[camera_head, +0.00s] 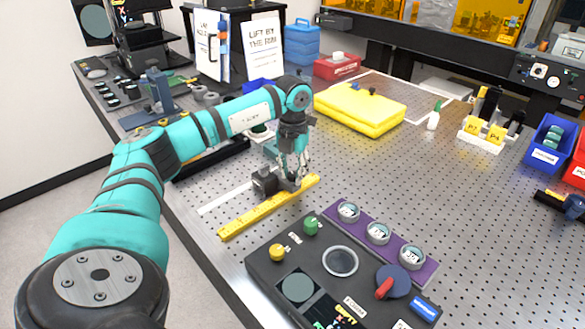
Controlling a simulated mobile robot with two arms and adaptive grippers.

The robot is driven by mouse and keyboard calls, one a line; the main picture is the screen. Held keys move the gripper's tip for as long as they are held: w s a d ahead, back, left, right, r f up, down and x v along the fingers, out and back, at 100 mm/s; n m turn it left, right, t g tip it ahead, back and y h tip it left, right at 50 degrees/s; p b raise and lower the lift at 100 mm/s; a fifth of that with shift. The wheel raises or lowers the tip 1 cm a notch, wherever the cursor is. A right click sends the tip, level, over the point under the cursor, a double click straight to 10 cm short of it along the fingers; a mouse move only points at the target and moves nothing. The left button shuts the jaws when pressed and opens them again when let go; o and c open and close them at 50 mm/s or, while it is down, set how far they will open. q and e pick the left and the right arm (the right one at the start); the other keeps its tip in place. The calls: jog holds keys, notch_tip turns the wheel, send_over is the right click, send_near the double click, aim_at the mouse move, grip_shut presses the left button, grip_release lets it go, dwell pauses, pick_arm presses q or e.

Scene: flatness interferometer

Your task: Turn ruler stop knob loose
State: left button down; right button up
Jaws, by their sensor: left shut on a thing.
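My left gripper (291,172) points down at the ruler stop, a small dark block (264,182) beside the yellow ruler (262,211). Its fingers are shut at the top of the stop, near the ruler's far end. The knob of the ruler stop is between or behind the fingers and is mostly hidden. The yellow ruler lies slanted on the perforated metal table, next to a white strip (226,197). My right gripper is not in view.
A black control box (340,262) with knobs and a red-handled dial stands in front of the ruler. A purple holder (416,272) with round pieces lies beside it. A yellow case (360,108) is behind. The table's middle right is clear.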

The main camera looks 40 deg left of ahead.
aim_at(293, 174)
pick_arm(q)
jog(key=shift+r+n+p, duration=0.1)
jog(key=shift+n+p, duration=0.25)
jog(key=shift+n, duration=1.25)
jog(key=c, duration=1)
grip_release()
jog(key=shift+c, duration=0.2)
notch_tip(293, 174, up, 12)
